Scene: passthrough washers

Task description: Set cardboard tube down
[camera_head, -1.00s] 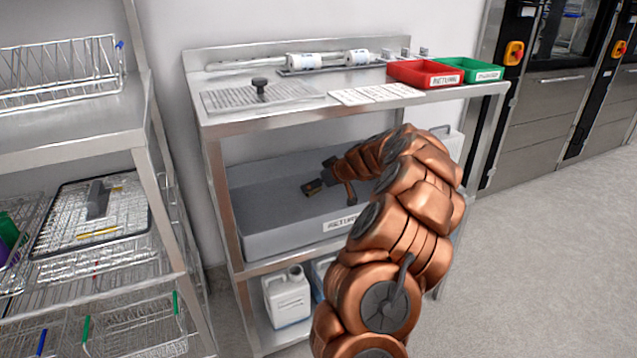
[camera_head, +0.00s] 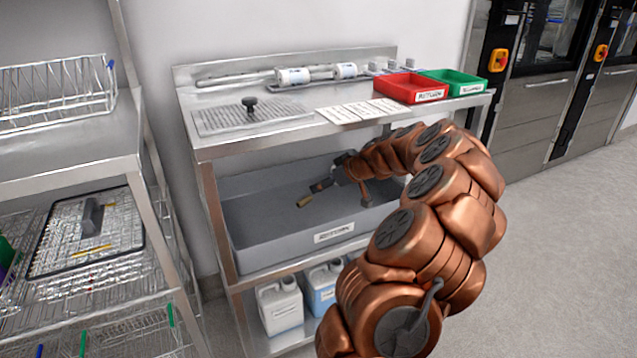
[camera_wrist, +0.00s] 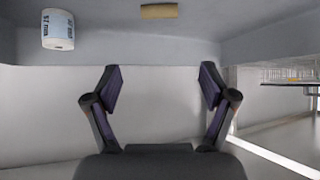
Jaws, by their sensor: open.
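The cardboard tube (camera_head: 304,201) is a small tan piece inside the grey RETURN bin (camera_head: 335,236) on the middle shelf. In the wrist view the tube (camera_wrist: 158,11) lies on its side at the top edge, on a grey surface, beyond my fingertips and apart from them. My gripper (camera_head: 318,186) reaches into the bin from the right, just above and to the right of the tube. In the wrist view my gripper (camera_wrist: 155,88) is open, with nothing between its two fingers.
A white labelled roll (camera_wrist: 58,30) stands out at the upper left of the wrist view. The bench top (camera_head: 255,140) over the bin carries a red tray (camera_head: 408,88) and a green tray (camera_head: 455,83). White jugs (camera_head: 280,306) stand below. A wire-basket rack (camera_head: 85,235) is at left.

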